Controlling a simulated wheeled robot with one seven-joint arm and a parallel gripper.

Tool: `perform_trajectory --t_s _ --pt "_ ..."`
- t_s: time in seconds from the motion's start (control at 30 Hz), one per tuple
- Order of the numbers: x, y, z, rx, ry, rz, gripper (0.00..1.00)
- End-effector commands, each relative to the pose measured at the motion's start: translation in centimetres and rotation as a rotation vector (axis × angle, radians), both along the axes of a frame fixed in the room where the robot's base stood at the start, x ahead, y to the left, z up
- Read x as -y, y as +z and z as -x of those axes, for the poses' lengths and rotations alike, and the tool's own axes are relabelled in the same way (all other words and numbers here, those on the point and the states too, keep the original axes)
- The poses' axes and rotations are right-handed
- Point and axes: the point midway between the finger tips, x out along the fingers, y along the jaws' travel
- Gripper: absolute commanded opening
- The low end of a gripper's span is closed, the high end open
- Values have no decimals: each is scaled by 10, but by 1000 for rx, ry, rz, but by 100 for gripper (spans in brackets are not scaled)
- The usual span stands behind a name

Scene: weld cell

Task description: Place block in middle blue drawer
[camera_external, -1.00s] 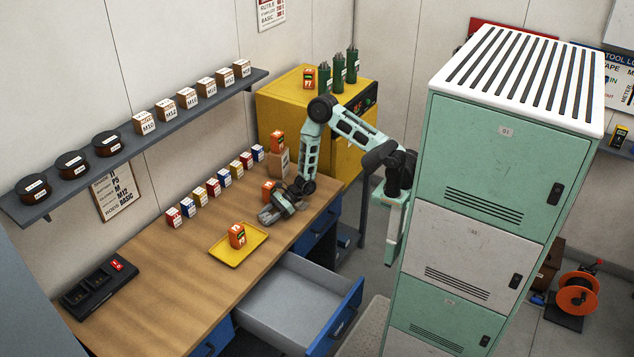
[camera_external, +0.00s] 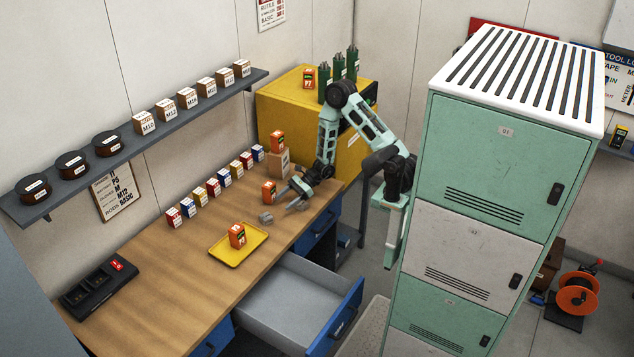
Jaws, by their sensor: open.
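A small grey block (camera_external: 266,217) lies on the wooden workbench (camera_external: 150,280), just right of the yellow tray. My gripper (camera_external: 288,198) is open and empty above the bench, a little to the right of the block and apart from it. The middle blue drawer (camera_external: 345,318) under the bench is pulled out. Its grey inside (camera_external: 290,308) looks empty where it shows.
The yellow tray (camera_external: 222,253) holds an orange box (camera_external: 237,236). Another orange box (camera_external: 269,191) stands close to my gripper. Several small boxes line the back of the bench. A tall green and white locker (camera_external: 500,160) stands at right.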

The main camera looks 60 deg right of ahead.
Motion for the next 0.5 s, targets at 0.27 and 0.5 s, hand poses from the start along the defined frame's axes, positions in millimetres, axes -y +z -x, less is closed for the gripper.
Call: perform_trajectory --t_s 0.27,0.5 --pt "1 19 20 32 93 16 62" --pt "-57 74 133 294 758 181 62"
